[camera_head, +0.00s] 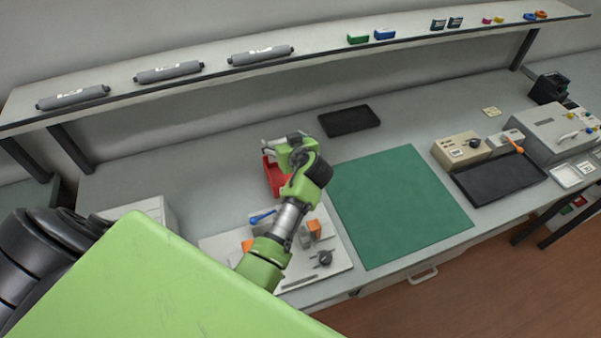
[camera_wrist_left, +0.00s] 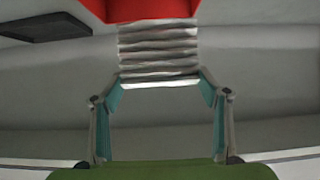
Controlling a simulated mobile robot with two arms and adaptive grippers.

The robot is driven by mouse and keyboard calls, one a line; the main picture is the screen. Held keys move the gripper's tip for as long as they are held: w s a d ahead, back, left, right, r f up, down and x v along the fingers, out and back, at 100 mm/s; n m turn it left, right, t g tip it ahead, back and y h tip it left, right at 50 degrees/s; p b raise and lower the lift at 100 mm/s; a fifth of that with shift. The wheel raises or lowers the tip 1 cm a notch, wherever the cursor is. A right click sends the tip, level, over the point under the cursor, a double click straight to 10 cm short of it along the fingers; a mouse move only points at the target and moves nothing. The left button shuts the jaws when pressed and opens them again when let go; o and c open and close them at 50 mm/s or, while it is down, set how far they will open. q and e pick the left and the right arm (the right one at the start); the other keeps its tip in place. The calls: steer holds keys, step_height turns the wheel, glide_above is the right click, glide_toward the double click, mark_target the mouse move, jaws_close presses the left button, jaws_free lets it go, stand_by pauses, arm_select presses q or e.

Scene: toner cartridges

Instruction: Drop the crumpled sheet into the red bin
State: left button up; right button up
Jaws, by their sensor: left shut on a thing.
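The red bin (camera_head: 273,178) stands on the workbench, partly hidden behind my left arm in the head view. Its red wall (camera_wrist_left: 145,10) also shows at the top of the left wrist view. My left gripper (camera_head: 270,147) is at the bin's far side in the head view, seemingly above it. In the left wrist view its fingertips (camera_wrist_left: 160,84) are shut on the crumpled sheet (camera_wrist_left: 158,50), a pale grey, pleated piece. The sheet reaches from the fingertips up to the red wall in the picture. I cannot tell whether they touch. My right gripper is not in view.
A black tray (camera_head: 349,120) lies right of the bin. A green mat (camera_head: 400,205) covers the middle bench. A pale board (camera_head: 335,262) with small parts lies in front of the bin. A shelf (camera_head: 215,80) with grey rollers runs above the bench.

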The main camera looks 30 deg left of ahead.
arm_select(q)
step_height(320, 180, down, 2)
steer(key=shift+s+a+f+b, duration=0.1)
steer(key=shift+s+b, duration=0.05)
steer(key=shift+b, duration=0.45)
step_height(320, 180, down, 3)
steer(key=shift+r+b, duration=0.1)
steer(key=shift+b, duration=0.85)
steer(key=shift+f, duration=0.25)
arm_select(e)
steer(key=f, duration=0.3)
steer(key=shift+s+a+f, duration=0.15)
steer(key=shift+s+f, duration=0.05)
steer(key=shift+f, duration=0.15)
arm_select(q)
steer(key=o, duration=0.9)
steer(key=shift+r, duration=0.1)
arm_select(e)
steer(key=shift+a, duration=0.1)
arm_select(q)
step_height(320, 180, up, 10)
steer(key=shift+f, duration=0.1)
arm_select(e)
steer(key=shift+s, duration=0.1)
